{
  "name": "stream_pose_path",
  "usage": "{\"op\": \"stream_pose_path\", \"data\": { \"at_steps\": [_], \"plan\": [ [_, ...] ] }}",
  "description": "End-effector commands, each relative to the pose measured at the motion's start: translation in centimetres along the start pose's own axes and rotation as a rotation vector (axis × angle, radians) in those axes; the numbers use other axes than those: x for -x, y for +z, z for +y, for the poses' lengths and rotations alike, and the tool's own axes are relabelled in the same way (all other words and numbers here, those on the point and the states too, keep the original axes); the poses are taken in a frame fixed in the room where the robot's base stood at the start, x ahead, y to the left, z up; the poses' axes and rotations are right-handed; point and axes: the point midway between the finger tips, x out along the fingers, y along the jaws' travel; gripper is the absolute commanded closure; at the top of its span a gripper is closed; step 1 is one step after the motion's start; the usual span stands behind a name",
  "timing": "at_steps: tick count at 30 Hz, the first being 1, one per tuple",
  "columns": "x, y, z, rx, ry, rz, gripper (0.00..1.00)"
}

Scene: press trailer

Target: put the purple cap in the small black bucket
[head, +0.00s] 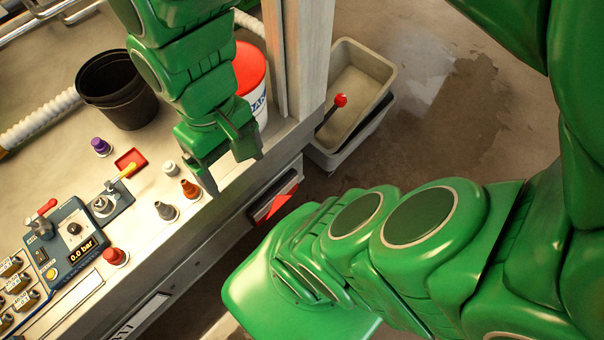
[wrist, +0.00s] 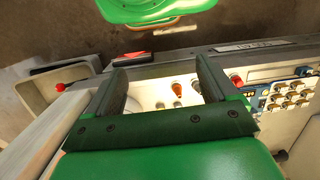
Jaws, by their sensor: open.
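The purple cap (head: 101,146) stands on the counter at the left in the head view, in front of the small black bucket (head: 118,92). The bucket is upright with its mouth open; I cannot see its bottom. My gripper (head: 231,173) is open and empty over the counter's front edge, to the right of the cap and apart from it. In the wrist view my gripper (wrist: 161,66) shows its two fingers spread. I cannot make out the purple cap or the bucket there.
An orange nozzle (head: 190,188), a grey one (head: 167,211) and a pale one (head: 170,168) stand near the gripper. A lever valve (head: 104,205) and a gauge panel (head: 66,240) lie left. A red-topped white tub (head: 250,70) stands behind the gripper.

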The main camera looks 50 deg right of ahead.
Motion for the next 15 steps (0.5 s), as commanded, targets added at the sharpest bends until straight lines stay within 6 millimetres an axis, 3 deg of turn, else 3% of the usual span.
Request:
{"op": "stream_pose_path", "data": {
  "at_steps": [1, 8, 15],
  "plan": [
    [0.1, 0.0, 2.2, -0.062, 0.063, 0.001, 0.14],
    [0.4, -0.8, 2.3, -0.061, 0.068, -0.001, 0.14],
    [2.3, -5.5, 2.3, -0.032, 0.074, 0.016, 0.14]
  ]
}}
